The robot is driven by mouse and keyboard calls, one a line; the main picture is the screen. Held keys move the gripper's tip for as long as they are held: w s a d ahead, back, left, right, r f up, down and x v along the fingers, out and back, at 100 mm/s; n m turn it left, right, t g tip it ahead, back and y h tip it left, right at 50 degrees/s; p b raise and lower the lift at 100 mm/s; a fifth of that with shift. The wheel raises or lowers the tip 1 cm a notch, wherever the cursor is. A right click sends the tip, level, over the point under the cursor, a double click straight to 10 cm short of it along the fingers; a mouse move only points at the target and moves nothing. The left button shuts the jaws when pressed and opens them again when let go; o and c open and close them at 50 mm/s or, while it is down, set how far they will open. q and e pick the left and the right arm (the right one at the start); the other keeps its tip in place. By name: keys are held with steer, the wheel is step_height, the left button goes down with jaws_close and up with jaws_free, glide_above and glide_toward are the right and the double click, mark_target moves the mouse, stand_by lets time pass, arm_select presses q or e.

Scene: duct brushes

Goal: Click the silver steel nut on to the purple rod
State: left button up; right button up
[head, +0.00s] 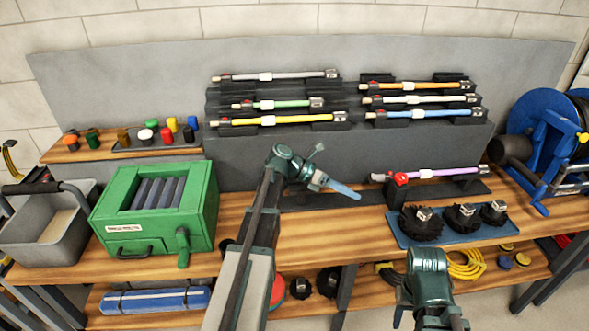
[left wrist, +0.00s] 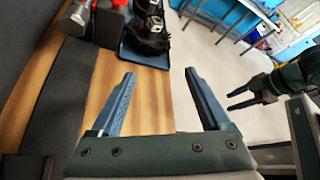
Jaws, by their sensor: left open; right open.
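The purple rod (head: 436,173) lies level in a dark holder on the bench, right of centre, with a red part (head: 400,179) at its left end. Three black brushes on a blue tray carry silver metal pieces on top, at the left brush (head: 424,213), middle brush (head: 466,210) and right brush (head: 498,206); I cannot tell which is the steel nut. My left gripper (head: 338,174) is open and empty, left of the rod's red end; its fingers also show in the left wrist view (left wrist: 160,74). My right gripper (head: 430,321) is open in front of the bench, partly cut off.
A rack (head: 225,150) holds several coloured rods behind. A green box (head: 205,200), a grey bin (head: 45,235) and small coloured caps stand left. A blue hose reel (head: 550,140) stands right. The blue tray (head: 440,238) sits at the bench's front edge.

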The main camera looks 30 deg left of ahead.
arm_select(q)
steer(key=s+a+r+m+y+p, duration=0.2)
steer(key=a+m+y+p, duration=0.4)
steer(key=m, duration=0.6)
steer(key=s+a+r+m+y+p, duration=0.2)
steer(key=a+r+m+y+p, duration=0.1)
steer(key=a+m+y+p, duration=0.4)
steer(key=shift+a+r+m+y+p, duration=0.3)
steer(key=shift+a+m+p, duration=0.35)
steer(key=shift+m+p, duration=1.65)
steer(key=shift+f+m+b, duration=0.1)
steer(key=shift+m+b, duration=0.7)
steer(key=shift+b, duration=0.05)
